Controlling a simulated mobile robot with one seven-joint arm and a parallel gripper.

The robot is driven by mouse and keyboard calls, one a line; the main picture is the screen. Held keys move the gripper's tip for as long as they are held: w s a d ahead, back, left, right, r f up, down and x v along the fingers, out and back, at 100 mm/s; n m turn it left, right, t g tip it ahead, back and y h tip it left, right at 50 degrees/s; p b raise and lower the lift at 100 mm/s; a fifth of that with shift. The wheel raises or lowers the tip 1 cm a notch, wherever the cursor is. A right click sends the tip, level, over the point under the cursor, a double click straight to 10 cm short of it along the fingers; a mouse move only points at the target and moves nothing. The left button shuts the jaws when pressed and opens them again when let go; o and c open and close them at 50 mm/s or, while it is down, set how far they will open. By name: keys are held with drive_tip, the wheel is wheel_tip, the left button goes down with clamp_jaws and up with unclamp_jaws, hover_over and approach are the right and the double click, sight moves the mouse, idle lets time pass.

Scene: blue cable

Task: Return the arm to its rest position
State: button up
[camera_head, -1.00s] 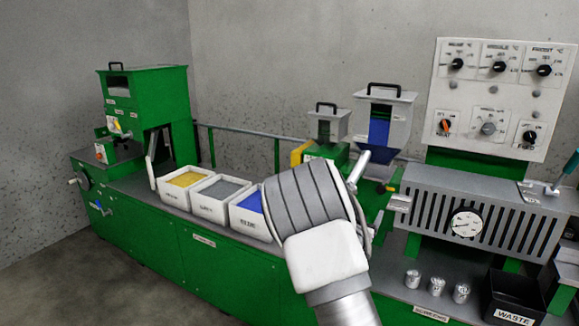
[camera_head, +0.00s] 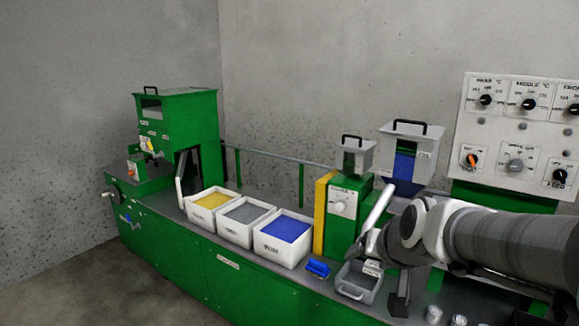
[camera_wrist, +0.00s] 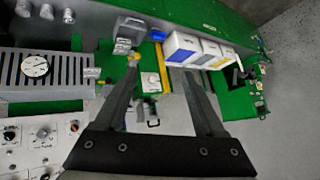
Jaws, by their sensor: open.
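My arm (camera_head: 480,238) reaches in from the right edge of the head view, above the right part of the green bench. My gripper (camera_wrist: 162,70) shows in the wrist view as two long dark fingers spread well apart. Nothing is held between them. In the head view the gripper end is dark and partly hidden by my own arm links, close to a small grey handled tray (camera_head: 358,283).
Bins of yellow (camera_head: 211,201), grey (camera_head: 245,214) and blue (camera_head: 284,231) pellets stand on the bench. A green feeder with a dial (camera_head: 344,205) and a clear hopper with blue pellets (camera_head: 405,160) stand near my arm. A blue scoop (camera_head: 318,268) lies beside the tray.

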drive_tip(key=s+r+n+g+h+p, duration=0.1)
drive_tip(key=s+r+n+g+p, duration=0.1)
drive_tip(key=s, duration=1.6)
drive_tip(key=shift+s+a+r+n+g+p, duration=0.15)
drive_tip(key=shift+a+r+n+g+p, duration=0.2)
drive_tip(key=shift+g, duration=0.25)
drive_tip(key=c, duration=0.3)
drive_tip(key=shift+d, duration=0.15)
drive_tip(key=shift+c, duration=0.2)
drive_tip(key=shift+d, duration=0.1)
